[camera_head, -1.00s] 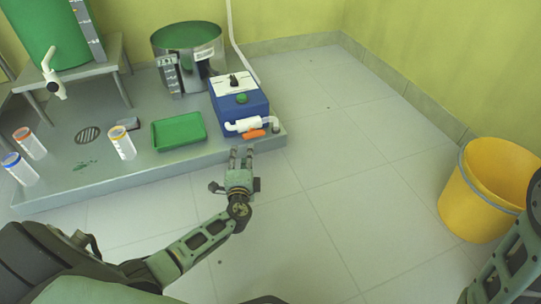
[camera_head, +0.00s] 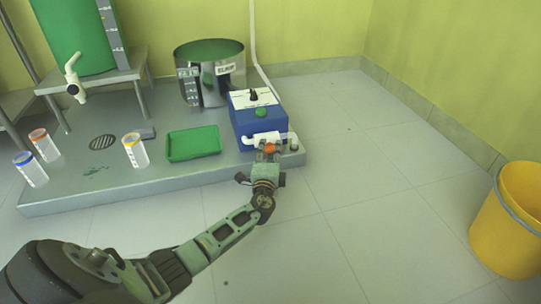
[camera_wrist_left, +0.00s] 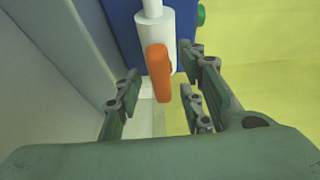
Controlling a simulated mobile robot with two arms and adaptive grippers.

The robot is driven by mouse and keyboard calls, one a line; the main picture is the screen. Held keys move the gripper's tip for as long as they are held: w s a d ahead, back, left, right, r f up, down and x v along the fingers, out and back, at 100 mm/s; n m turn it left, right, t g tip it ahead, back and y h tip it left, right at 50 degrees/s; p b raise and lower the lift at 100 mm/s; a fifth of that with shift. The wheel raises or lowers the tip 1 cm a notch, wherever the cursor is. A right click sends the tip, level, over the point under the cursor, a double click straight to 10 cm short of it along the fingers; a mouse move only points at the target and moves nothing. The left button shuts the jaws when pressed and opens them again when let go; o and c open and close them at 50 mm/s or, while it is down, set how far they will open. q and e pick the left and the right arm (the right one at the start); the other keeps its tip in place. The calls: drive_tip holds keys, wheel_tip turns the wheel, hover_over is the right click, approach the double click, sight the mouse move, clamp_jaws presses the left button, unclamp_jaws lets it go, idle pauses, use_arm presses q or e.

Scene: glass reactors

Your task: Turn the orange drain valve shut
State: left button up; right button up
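The orange drain valve handle (camera_head: 271,148) is on a white pipe fitting (camera_head: 260,138) at the front of the blue box (camera_head: 246,117). In the left wrist view the orange handle (camera_wrist_left: 158,72) hangs from the white fitting (camera_wrist_left: 153,35), roughly in line with it. My left gripper (camera_head: 268,151) is at the handle in the head view and partly covers it. In the wrist view its fingers (camera_wrist_left: 160,88) are spread, with the handle between them and gaps on both sides. I see no clear contact. My right gripper is not in view.
The grey platform (camera_head: 110,185) carries a green tray (camera_head: 194,143), several capped tubes and a steel vessel (camera_head: 209,75). A green tank (camera_head: 70,35) on a stand is at the upper left. A yellow bucket (camera_head: 508,220) stands at right. The floor between is clear.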

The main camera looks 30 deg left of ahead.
use_arm(q)
clamp_jaws()
idle(0.3)
drive_tip(key=shift+r, duration=0.1)
